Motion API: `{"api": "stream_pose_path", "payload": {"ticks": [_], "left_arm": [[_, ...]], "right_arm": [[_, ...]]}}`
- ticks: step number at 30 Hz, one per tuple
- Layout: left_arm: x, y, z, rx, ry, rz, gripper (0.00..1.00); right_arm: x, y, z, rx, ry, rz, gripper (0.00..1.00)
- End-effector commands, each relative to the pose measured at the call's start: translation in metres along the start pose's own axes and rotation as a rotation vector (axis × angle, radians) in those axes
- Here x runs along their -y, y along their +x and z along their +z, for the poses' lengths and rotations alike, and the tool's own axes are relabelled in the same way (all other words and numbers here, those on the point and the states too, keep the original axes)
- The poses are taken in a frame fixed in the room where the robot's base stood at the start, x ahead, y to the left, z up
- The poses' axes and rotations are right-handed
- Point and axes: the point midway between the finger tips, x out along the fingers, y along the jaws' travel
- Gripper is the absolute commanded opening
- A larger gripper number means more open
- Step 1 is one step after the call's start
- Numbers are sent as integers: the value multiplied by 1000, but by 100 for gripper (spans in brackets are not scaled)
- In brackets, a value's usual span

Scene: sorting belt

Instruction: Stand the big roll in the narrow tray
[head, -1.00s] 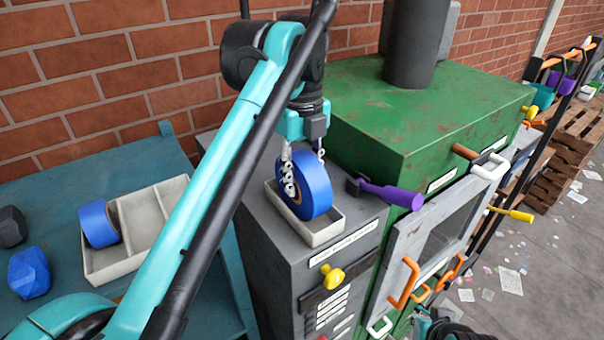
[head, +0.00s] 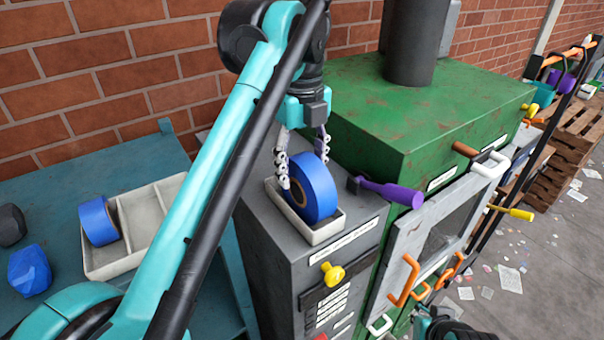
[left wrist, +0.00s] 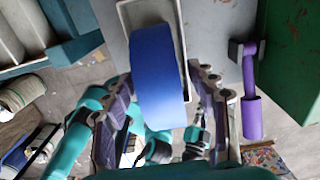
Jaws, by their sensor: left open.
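The big roll (head: 318,190) is a wide blue roll. It stands upright on its edge in the narrow tray (head: 325,233), a pale open box on the grey cabinet. My left gripper (head: 303,158) is open above the roll, its fingers at either side of the roll's upper part. The left wrist view shows the roll (left wrist: 160,85) between the spread fingers, with the tray's rim (left wrist: 124,15) beyond. Whether a finger still touches the roll is unclear. Part of my right arm's end (head: 440,326) shows at the bottom edge; its fingers are not clear.
A smaller blue roll (head: 97,222) leans in a divided tray (head: 112,268) on the teal table, near a blue lump (head: 29,271) and a black lump (head: 11,225). A purple-handled lever (head: 390,192) and the green machine (head: 440,115) stand close right of the narrow tray.

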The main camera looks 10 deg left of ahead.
Motion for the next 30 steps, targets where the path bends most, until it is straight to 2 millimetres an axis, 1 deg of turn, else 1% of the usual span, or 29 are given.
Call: {"api": "stream_pose_path", "payload": {"ticks": [3,7,12,16,30], "left_arm": [[1,-19,0,0,0,0,58],[0,-39,0,0,0,0,58],[0,-54,0,0,0,0,58],[0,-57,0,0,0,0,58],[0,-57,0,0,0,0,58]], "right_arm": [[0,1,1,0,0,0,0],[0,1,1,0,0,0,0],[0,-1,0,0,0,0,0],[0,-1,-1,0,0,0,0],[0,-1,0,0,0,0,0]]}}
